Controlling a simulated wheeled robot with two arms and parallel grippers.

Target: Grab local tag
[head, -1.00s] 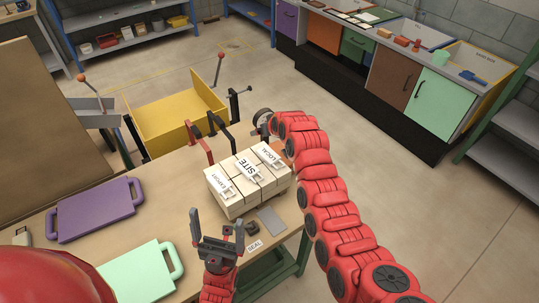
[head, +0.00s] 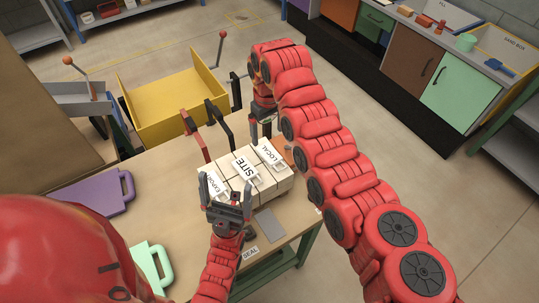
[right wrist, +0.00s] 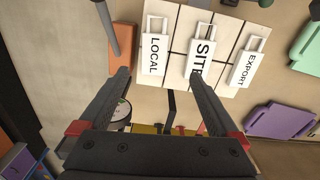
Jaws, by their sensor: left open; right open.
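The LOCAL tag (head: 269,153) is a white label with a loop handle, lying on the pale block stack (head: 283,186) at its right side. The tag also shows in the right wrist view (right wrist: 156,50). My right gripper (right wrist: 160,74) is open, with its fingertips on either side of the tag's near end and nothing between them held. In the head view my right gripper (head: 261,132) is at the stack's far right corner, partly hidden by my arm. My left gripper (head: 225,183) is open and empty at the stack's front left, in front of the EXPORT tag.
The SITE tag (head: 247,169) lies beside LOCAL, and the EXPORT tag (head: 210,184) lies further left. Clamps (head: 219,121) stand behind the stack. A yellow bin (head: 165,100) is beyond the table. A grey plate (head: 270,225) and a SEAL label (head: 250,253) lie in front.

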